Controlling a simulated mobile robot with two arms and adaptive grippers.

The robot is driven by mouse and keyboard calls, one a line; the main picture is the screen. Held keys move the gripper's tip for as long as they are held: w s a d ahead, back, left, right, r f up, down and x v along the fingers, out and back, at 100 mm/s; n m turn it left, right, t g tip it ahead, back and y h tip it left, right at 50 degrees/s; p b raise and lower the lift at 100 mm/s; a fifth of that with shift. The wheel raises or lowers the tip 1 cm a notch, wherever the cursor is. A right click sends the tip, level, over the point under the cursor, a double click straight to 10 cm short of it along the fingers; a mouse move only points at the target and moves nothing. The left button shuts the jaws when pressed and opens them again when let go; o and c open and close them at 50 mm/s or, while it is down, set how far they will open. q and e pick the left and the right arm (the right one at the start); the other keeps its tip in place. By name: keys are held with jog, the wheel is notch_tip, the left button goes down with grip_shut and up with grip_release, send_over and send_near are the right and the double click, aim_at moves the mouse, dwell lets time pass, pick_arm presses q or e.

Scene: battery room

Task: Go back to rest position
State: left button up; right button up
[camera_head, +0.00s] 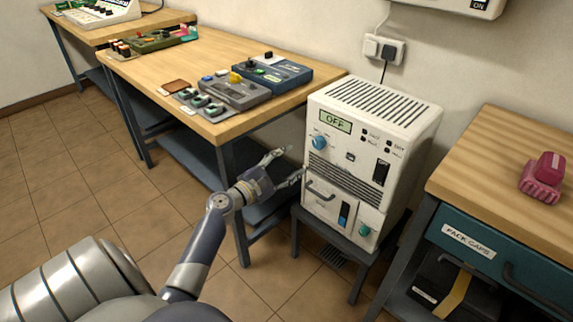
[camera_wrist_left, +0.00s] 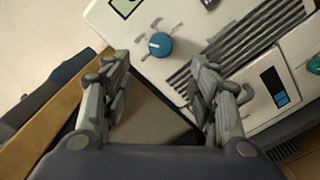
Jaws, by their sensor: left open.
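My left gripper (camera_head: 285,168) is open, with nothing between its fingers. It is in front of the left edge of a white cabinet unit (camera_head: 390,115), beside the wooden table. In the left wrist view its two fingers (camera_wrist_left: 160,95) are spread apart, with the unit's front behind them. A blue knob (camera_wrist_left: 160,44) shows just beyond and between the fingertips, apart from them. My right gripper is in neither view.
A wooden workbench (camera_head: 200,52) with several devices stands behind my left arm. The white unit sits on a dark stand (camera_head: 333,234). A bench with a teal drawer (camera_head: 480,250) and a pink object (camera_head: 543,178) is at the right. The tiled floor at left is clear.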

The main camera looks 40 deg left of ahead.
pick_arm(q)
jog(key=shift+s, duration=0.3)
dwell(0.4)
jog(key=s+d+f+m+g+h, duration=0.1)
jog(key=s+d+f+m+g, duration=0.4)
jog(key=f, duration=0.6)
jog(key=s+d+f+m+g, duration=0.2)
jog(key=s+d+f+m, duration=0.45)
jog(key=f, duration=0.35)
jog(key=s+d+f+m+g+h, duration=0.1)
jog(key=s+d+f+m+g, duration=0.45)
jog(key=f, duration=0.55)
jog(key=s+d+f+m+g+y, duration=0.2)
jog(key=s+d+f+m, duration=0.1)
jog(key=s+f+m, duration=0.4)
jog(key=s+d+f+m+g+y, duration=0.15)
jog(key=s+d+m, duration=0.25)
jog(key=s, duration=0.6)
jog(key=s+a+g+p, duration=0.1)
jog(key=s+a+p, duration=0.2)
jog(key=s+p, duration=1.2)
jog(key=shift+s+a+r, duration=0.15)
jog(key=shift+a+r, duration=0.15)
jog(key=shift+a, duration=0.05)
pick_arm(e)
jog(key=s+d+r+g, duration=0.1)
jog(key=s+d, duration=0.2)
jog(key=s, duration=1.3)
